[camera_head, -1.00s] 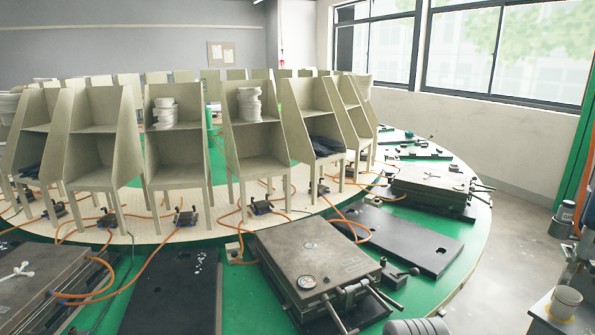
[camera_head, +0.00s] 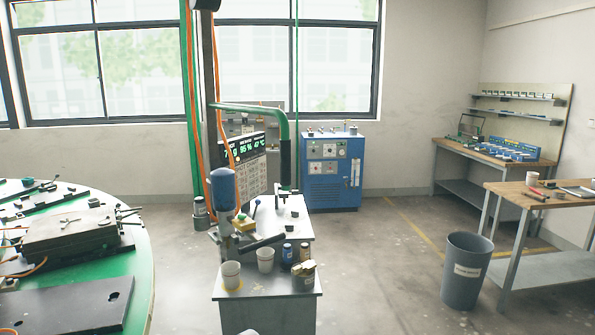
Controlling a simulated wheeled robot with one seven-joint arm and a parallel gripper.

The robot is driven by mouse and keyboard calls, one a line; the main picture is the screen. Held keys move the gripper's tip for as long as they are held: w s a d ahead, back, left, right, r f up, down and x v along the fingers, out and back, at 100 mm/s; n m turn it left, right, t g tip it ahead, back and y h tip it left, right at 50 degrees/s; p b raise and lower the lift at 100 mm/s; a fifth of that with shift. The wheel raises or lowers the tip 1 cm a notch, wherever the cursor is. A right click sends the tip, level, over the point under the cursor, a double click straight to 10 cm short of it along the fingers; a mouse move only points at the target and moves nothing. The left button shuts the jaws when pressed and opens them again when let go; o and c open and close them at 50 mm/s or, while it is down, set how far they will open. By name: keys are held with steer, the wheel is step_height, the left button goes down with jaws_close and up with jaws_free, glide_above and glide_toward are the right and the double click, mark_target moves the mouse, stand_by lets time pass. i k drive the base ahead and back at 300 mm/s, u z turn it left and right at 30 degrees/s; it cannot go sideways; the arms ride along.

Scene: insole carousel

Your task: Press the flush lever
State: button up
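A dispensing machine stands near the middle of the view, with a grey cabinet (camera_head: 268,300) and a blue cylindrical head (camera_head: 223,188). A black bar-like handle (camera_head: 262,243) slants across the cabinet top. I cannot tell which of these is the flush lever; no label is readable.
White cups (camera_head: 231,275) and small cans (camera_head: 287,253) crowd the cabinet's front shelf. The green carousel (camera_head: 140,270) is at left. A grey bin (camera_head: 466,270) and wooden workbench (camera_head: 540,197) are at right. Floor between cabinet and bin is clear.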

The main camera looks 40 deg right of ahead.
mark_target(258, 202)
steer(key=z, duration=2.1)
steer(key=i, duration=3.4)
steer(key=u, duration=4.45)
